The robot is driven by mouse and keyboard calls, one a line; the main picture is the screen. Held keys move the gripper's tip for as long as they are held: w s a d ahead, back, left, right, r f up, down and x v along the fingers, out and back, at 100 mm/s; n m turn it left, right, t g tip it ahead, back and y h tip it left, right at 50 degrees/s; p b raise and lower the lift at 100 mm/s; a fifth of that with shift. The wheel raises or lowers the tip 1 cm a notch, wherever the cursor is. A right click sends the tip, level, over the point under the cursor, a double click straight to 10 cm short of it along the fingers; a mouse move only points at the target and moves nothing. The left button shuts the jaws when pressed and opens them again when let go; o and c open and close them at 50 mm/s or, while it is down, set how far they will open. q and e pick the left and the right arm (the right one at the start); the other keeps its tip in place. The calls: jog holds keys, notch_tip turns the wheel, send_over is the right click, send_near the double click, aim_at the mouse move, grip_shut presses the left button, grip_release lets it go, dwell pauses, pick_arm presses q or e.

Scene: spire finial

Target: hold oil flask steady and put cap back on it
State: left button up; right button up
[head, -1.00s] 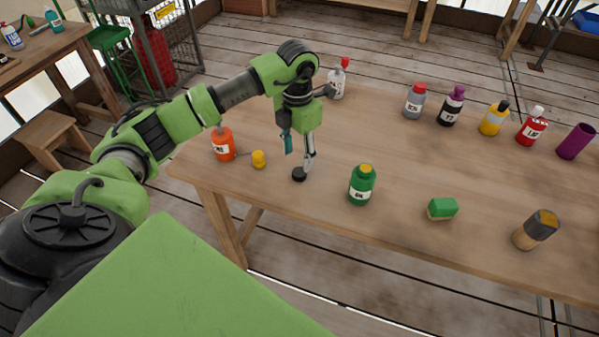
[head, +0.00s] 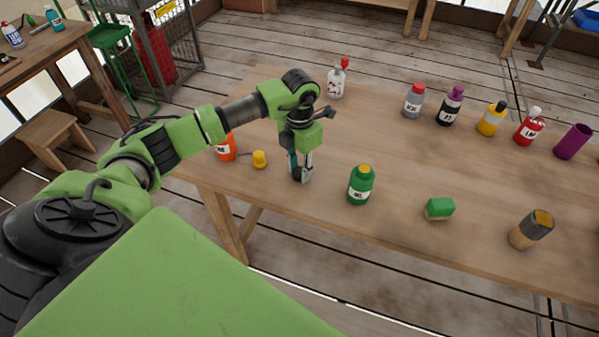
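A green flask (head: 360,186) with a white label and a yellow top stands upright near the table's front edge in the head view. I take it as the oil flask, but its label is too small to read surely. My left gripper (head: 300,174) points down at the tabletop, left of the green flask and apart from it. Its fingertips are around the place of a small black cap, which is now mostly hidden by them. I cannot tell whether they are closed on it. My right gripper is out of view.
An orange bottle (head: 227,150), partly behind my arm, and a yellow cap (head: 260,159) are on the left of the wooden table (head: 420,260). Several bottles line the back.

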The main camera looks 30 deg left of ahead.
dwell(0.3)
pick_arm(q)
jog(key=shift+r+b, duration=0.35)
jog(key=shift+r, duration=0.25)
jog(key=s+d+r+b, duration=0.3)
jog(key=s+d+r, duration=0.6)
jog(key=r, duration=0.3)
jog(key=shift+s+d, duration=0.4)
jog(key=shift+s, duration=0.1)
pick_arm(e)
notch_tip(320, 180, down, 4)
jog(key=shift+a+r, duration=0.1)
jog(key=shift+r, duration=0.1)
pick_arm(q)
jog(key=shift+f, duration=0.1)
